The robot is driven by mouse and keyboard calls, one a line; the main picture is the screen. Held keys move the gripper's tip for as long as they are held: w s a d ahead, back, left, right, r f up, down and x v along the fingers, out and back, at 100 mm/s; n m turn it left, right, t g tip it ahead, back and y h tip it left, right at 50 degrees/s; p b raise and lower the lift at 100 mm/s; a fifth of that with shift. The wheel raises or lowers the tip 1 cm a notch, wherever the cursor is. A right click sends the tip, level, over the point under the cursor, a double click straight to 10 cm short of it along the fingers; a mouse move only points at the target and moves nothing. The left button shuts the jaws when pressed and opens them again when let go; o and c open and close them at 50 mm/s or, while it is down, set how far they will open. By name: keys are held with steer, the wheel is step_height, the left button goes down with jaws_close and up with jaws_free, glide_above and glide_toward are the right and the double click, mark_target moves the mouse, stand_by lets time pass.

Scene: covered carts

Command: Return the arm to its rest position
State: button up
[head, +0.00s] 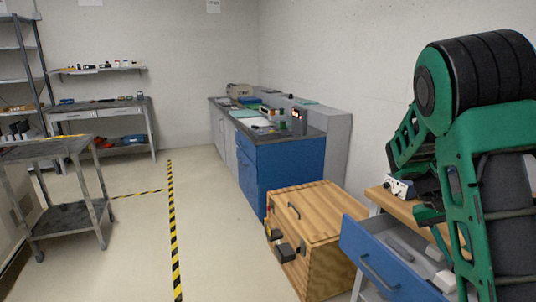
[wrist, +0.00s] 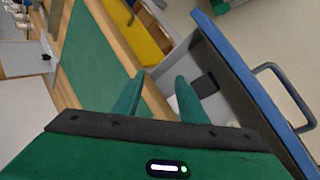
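My gripper (wrist: 159,78) shows in the wrist view with its two green fingers apart and nothing between them. It is above the wooden edge of a bench (wrist: 118,40), close to an open drawer with a blue front (wrist: 245,75). In the head view my green and black arm fills the right side, folded over the bench, and it hides most of the gripper. The open drawer (head: 372,262) sticks out below the arm there, with a grey handle and light-coloured items inside.
A wooden crate (head: 318,225) stands left of the drawer. Behind it is a blue cabinet (head: 285,168) with items on top. A metal cart (head: 70,215) stands at the left. The floor between, with striped tape (head: 172,215), is clear. A green mat (wrist: 95,60) lies on the bench.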

steer(key=s+a+r+t+y, duration=0.2)
steer(key=s+a, duration=0.3)
steer(key=s, duration=0.6)
steer(key=s+a+r+t+y, duration=0.2)
steer(key=s+a, duration=0.4)
steer(key=s, duration=0.6)
steer(key=shift+s+a+y, duration=0.15)
steer(key=shift+s+y, duration=0.15)
steer(key=shift+y, duration=0.5)
steer(key=shift+w+f, duration=0.2)
steer(key=shift+w, duration=0.4)
